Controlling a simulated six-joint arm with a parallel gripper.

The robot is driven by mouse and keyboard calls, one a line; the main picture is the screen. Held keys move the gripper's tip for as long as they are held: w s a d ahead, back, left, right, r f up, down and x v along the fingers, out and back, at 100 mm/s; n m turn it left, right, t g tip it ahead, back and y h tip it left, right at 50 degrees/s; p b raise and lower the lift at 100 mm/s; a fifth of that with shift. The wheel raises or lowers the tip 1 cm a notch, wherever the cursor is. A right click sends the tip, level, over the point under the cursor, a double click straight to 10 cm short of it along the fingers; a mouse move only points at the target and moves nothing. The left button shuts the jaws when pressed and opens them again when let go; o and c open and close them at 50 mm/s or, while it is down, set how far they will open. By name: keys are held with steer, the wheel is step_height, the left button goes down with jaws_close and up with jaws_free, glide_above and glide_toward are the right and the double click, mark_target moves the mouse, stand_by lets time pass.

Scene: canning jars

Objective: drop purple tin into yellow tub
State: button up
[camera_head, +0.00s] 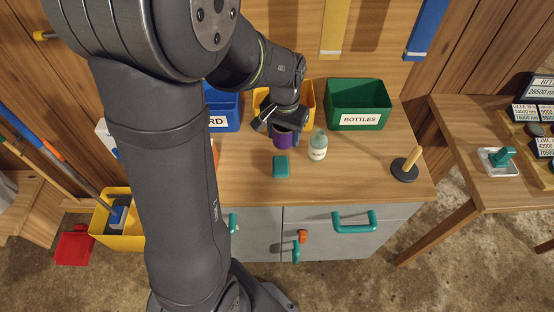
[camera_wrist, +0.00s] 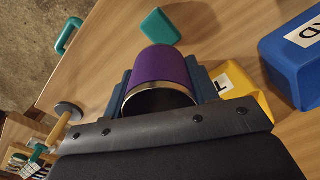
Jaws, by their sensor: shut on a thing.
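The purple tin (camera_head: 282,138) is between the fingers of my gripper (camera_head: 284,132), which is shut on it. In the wrist view the tin (camera_wrist: 160,68) shows its purple side and a pale metal rim around a dark end, with a blue finger on each side. The yellow tub (camera_head: 307,97) stands at the back of the bench between the blue and green tubs, partly hidden by my wrist. Its corner and label also show in the wrist view (camera_wrist: 257,100). The tin is in front of the tub, outside it; its height above the bench is hard to tell.
A green tub (camera_head: 358,88) labelled BOTTLES stands right of the yellow one, a blue tub (camera_head: 224,107) left. A pale bottle (camera_head: 318,147) and teal block (camera_head: 281,167) are close by the tin. A black-based wooden post (camera_head: 405,168) stands at right.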

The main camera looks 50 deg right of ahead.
steer(key=w+d, duration=0.5)
steer(key=d, duration=0.1)
steer(key=w+d+r, duration=0.1)
steer(key=w+d, duration=0.8)
steer(key=d, duration=0.2)
steer(key=shift+w+d+r, duration=0.25)
steer(key=shift+w+d, duration=0.1)
steer(key=shift+w, duration=0.05)
steer(key=shift+w+d+f, duration=0.1)
steer(key=shift+w+f, duration=0.05)
steer(key=shift+f, duration=2.85)
steer(key=o, duration=1.1)
steer(key=shift+c, duration=0.2)
step_height(320, 180, up, 18)
steer(key=shift+f, duration=0.25)
